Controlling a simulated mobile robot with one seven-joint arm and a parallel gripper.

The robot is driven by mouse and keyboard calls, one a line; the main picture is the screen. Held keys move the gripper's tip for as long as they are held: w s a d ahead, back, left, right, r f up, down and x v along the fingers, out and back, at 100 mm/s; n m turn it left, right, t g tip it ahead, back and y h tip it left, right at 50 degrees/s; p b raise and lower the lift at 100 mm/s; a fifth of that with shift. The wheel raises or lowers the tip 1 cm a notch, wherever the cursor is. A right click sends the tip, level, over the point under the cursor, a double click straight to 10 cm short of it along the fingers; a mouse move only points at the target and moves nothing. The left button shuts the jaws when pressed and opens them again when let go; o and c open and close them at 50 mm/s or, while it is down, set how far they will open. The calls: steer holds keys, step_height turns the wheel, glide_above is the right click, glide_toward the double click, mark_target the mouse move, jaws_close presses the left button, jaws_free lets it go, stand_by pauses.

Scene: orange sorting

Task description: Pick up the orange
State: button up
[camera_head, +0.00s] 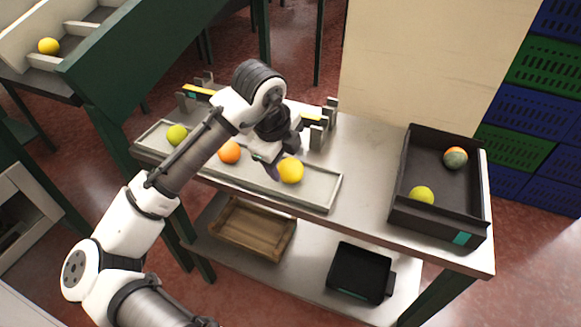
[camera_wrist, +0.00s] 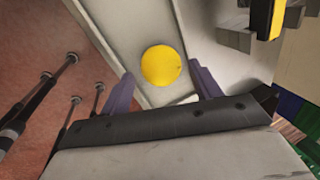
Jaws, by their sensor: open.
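The orange (camera_head: 229,152) lies in a long shallow grey tray (camera_head: 318,202) on the table, partly hidden by my arm. A yellow fruit (camera_head: 291,170) lies in the same tray, to the right of the orange. My gripper (camera_head: 272,170) is above the tray between the two, closer to the yellow fruit. In the wrist view my gripper (camera_wrist: 162,84) is open and empty, with the yellow fruit (camera_wrist: 161,65) in line with the gap between its purple fingers. The orange does not show in the wrist view.
A green fruit (camera_head: 177,135) lies at the tray's left end. A black crate (camera_head: 406,170) on the right holds a yellow-green fruit (camera_head: 421,196) and an orange-and-grey one (camera_head: 455,158). A notched rack (camera_head: 328,118) stands behind the tray. Bare tabletop (camera_head: 366,190) lies between tray and crate.

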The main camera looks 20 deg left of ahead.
mark_target(287, 163)
steer(key=shift+p+x, duration=0.35)
steer(key=shift+x, duration=1.5)
steer(key=shift+d, duration=0.1)
steer(key=c, duration=0.8)
steer(key=shift+r, duration=0.1)
